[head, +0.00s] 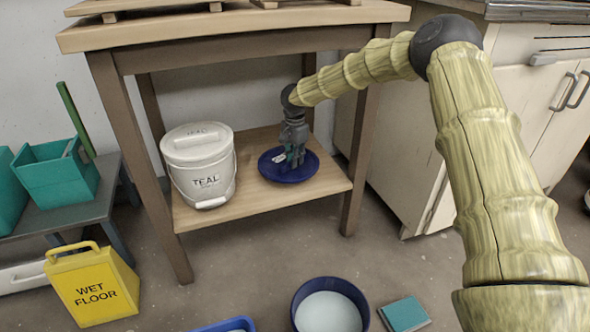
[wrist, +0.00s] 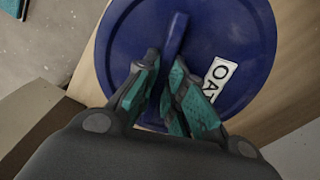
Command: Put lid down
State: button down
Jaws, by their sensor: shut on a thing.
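The round blue lid (head: 308,168) is over the lower shelf (head: 256,208) of the wooden stand, right of the white bucket. It lies flat or nearly so; I cannot tell for sure whether its whole underside touches the shelf. In the wrist view the lid (wrist: 125,42) shows a raised handle bar (wrist: 176,33) and a white label (wrist: 218,78), partly covered by a finger, reading "OAT". My gripper (head: 294,160) points down from above, its teal-padded fingers (wrist: 164,60) shut on the handle.
A lidded white bucket (head: 200,165) marked "TEAL" stands close on the left of the shelf. An open blue bucket (head: 329,309) with pale contents, a teal book-like block (head: 404,314) and a yellow wet-floor sign (head: 92,287) are on the floor. The stand's legs frame the shelf.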

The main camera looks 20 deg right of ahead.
jog(key=shift+f+b, duration=1.3)
jog(key=shift+f, duration=0.45)
jog(key=c, duration=1.5)
grip_release()
jog(key=shift+r+p, duration=2.25)
jog(key=shift+r, duration=1.6)
jog(key=shift+s+f, duration=0.1)
